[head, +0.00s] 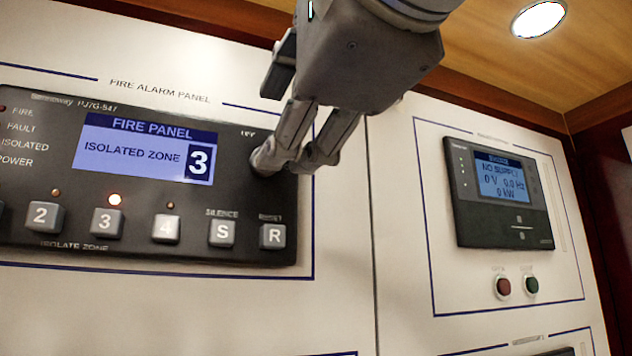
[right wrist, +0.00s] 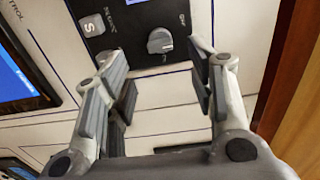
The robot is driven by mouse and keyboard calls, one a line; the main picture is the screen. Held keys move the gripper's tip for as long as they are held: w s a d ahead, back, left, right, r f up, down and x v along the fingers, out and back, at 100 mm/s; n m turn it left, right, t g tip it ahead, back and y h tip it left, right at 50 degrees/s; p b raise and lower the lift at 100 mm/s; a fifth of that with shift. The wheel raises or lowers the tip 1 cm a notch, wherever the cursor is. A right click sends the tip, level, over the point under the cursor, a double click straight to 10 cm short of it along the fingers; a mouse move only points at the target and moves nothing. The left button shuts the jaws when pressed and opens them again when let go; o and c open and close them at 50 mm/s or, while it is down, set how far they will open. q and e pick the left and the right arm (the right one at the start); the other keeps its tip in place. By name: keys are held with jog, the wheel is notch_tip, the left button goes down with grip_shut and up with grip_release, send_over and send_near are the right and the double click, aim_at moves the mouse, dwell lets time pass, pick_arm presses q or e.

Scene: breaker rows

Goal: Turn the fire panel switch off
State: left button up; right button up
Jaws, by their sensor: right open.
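The black fire alarm panel (head: 60,222) is on the left in the head view. Its screen (head: 147,147) reads "FIRE PANEL, ISOLATED ZONE 3". My right gripper (head: 288,160) is in front of the panel's right end and hides most of the switch there. In the right wrist view the switch, a grey round knob (right wrist: 160,40), shows between and beyond the fingers of my right gripper (right wrist: 160,68). The fingers are apart with nothing between them. I cannot tell whether one touches the knob. My left gripper is not in view.
Below the screen is a row of grey buttons, including S (head: 224,233) and R (head: 272,236); a lamp (head: 115,199) glows above button 3. To the right are another display (head: 503,190), a red button (head: 503,286) and a green button (head: 532,285).

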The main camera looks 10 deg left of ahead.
jog(key=v, duration=0.5)
jog(key=shift+s, duration=0.1)
dwell(0.3)
